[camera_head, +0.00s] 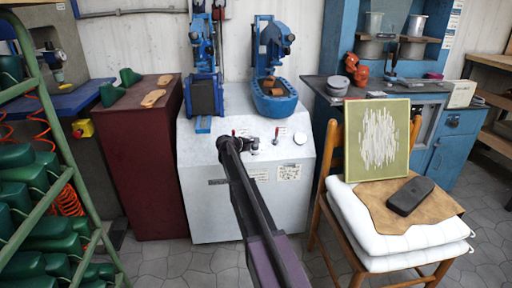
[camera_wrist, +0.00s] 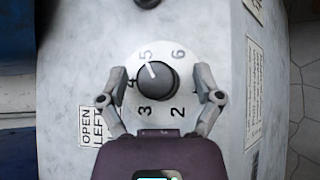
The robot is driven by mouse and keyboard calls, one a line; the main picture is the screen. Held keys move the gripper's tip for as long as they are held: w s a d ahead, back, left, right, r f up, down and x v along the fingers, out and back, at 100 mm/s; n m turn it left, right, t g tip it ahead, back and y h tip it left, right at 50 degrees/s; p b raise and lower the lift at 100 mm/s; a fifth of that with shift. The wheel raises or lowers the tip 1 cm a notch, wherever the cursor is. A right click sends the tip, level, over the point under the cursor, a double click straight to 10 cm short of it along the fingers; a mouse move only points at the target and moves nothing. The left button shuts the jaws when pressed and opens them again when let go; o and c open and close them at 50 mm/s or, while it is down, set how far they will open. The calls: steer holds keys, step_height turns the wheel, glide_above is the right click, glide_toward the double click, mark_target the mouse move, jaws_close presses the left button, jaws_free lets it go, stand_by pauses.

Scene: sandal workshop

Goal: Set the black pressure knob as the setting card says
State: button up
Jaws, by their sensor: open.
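The black pressure knob (camera_wrist: 158,82) sits on a white round dial (camera_wrist: 188,107) on the machine's pale sloped panel. Its white pointer mark is at the upper left, close to the 5. The numbers 2 to 6 show around it. My gripper (camera_wrist: 161,76) is open, with one finger on each side of the knob and gaps between. In the head view my gripper (camera_head: 237,146) is over the panel and hides the knob. Small printed cards (camera_head: 288,173) are on the machine's front; I cannot read them or tell which is the setting card.
An "OPEN LEFT" label (camera_wrist: 91,126) is left of the dial. The machine (camera_head: 215,165) carries two blue presses at its back. A wooden chair with a white cushion (camera_head: 390,225) stands at right, a dark red cabinet (camera_head: 150,170) at left, and a green rack (camera_head: 62,140) at far left.

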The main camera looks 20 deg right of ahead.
mark_target(256, 147)
steer(key=shift+p+v, duration=0.55)
steer(key=shift+v, duration=0.35)
steer(key=shift+s+a+r+t+p, duration=0.3)
steer(key=shift+s+r+p, duration=0.05)
steer(key=shift+s+r, duration=0.1)
steer(key=shift+s+f+y, duration=0.15)
steer(key=shift+s+y, duration=0.15)
steer(key=shift+s, duration=0.05)
steer(key=s+a+f+m+g+y, duration=0.1)
steer(key=s+a+f+m+y, duration=0.2)
steer(key=s+a, duration=0.5)
steer(key=s+a+f+m+g+y+b, duration=0.1)
steer(key=s+a+f+m+y, duration=0.3)
steer(key=s, duration=1.4)
steer(key=s+a+f+m+g+y, duration=0.2)
steer(key=s+a+f+m+y, duration=0.1)
steer(key=s+a, duration=0.9)
step_height(256, 147, down, 2)
steer(key=shift+s+a+f+m+g+y+b, duration=0.15)
steer(key=shift+s+a+m+g+y+b, duration=0.25)
steer(key=shift+s+y, duration=0.4)
steer(key=shift+w, duration=0.15)
